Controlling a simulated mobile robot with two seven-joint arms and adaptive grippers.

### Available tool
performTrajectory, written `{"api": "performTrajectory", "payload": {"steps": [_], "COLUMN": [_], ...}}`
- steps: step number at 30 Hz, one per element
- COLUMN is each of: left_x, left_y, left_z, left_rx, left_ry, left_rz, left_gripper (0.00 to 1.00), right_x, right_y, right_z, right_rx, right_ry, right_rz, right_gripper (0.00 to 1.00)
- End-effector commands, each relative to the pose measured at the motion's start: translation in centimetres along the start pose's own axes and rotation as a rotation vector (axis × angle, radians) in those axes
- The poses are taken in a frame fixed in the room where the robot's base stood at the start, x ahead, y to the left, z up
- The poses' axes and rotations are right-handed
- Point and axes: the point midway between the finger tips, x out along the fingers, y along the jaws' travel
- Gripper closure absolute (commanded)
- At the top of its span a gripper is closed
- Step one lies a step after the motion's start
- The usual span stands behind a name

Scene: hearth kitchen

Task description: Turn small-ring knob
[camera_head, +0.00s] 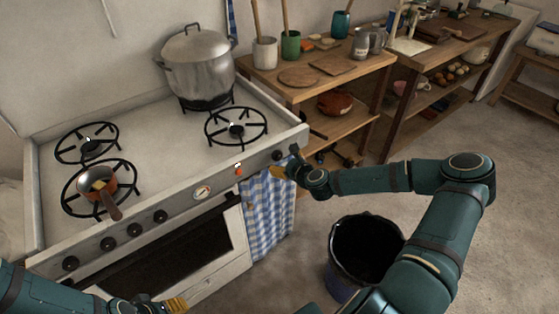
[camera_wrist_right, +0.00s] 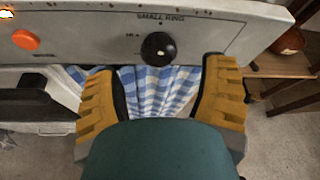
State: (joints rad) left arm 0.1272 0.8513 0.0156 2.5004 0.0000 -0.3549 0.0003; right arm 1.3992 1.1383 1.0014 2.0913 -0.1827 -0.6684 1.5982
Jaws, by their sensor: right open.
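The small-ring knob (camera_wrist_right: 158,48) is a round black knob with a pale mark, under the printed words SMALL RING on the stove's front panel. In the head view the knob (camera_head: 278,155) is at the panel's right end. My right gripper (camera_head: 283,168) is just in front of and slightly below it there. In the wrist view my right gripper (camera_wrist_right: 162,90) is open, its yellow fingers spread to either side below the knob, with nothing between them but the cloth behind. My left gripper (camera_head: 165,304) shows only in part at the bottom edge; its jaws are unclear.
An orange button (camera_wrist_right: 26,40) is left of the knob. A checked cloth (camera_head: 268,215) hangs below the panel. A copper pan (camera_head: 97,186) and a large pot (camera_head: 198,68) are on the stove (camera_head: 165,140). A black-lined bin (camera_head: 340,255) stands on the floor by my right arm.

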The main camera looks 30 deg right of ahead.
Motion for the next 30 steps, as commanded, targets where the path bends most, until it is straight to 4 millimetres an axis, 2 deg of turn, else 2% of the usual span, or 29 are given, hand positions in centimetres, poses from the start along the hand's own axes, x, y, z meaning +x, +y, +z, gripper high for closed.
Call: {"api": "performTrajectory", "payload": {"steps": [3,7,19,20,21,25,26,30], "left_x": [0.5,0.7,0.7,0.7,0.7,0.7,0.7,0.7], "left_y": [-0.2,-0.3,-0.3,-0.3,-0.3,-0.3,-0.3,-0.3], "left_z": [-0.1,-0.1,-0.1,-0.1,-0.1,-0.1,-0.1,-0.1], "left_rx": [0.0,0.0,0.0,0.0,0.0,0.0,0.0,0.0], "left_ry": [0.002,0.004,0.005,0.004,0.005,0.004,0.004,0.004], "left_rz": [0.0,0.0,0.0,0.0,0.0,0.0,0.0,0.0], "left_gripper": [0.53,0.53,0.53,0.53,0.53,0.53,0.53,0.53], "right_x": [1.9,3.1,3.8,3.8,3.8,3.8,3.8,3.8], "right_y": [0.1,0.1,0.0,0.0,0.0,0.0,0.0,0.0], "right_z": [-0.1,-0.1,0.0,0.0,0.0,0.0,0.0,0.0], "right_rx": [0.0,0.001,0.001,0.001,0.001,0.0,0.0,0.0], "right_ry": [0.0,0.0,0.0,0.0,0.0,0.0,0.0,0.0], "right_rz": [0.001,0.001,0.001,0.001,0.001,0.001,0.001,0.001], "right_gripper": [0.28,0.28,0.28,0.31,0.45,0.9,0.96,0.96]}}
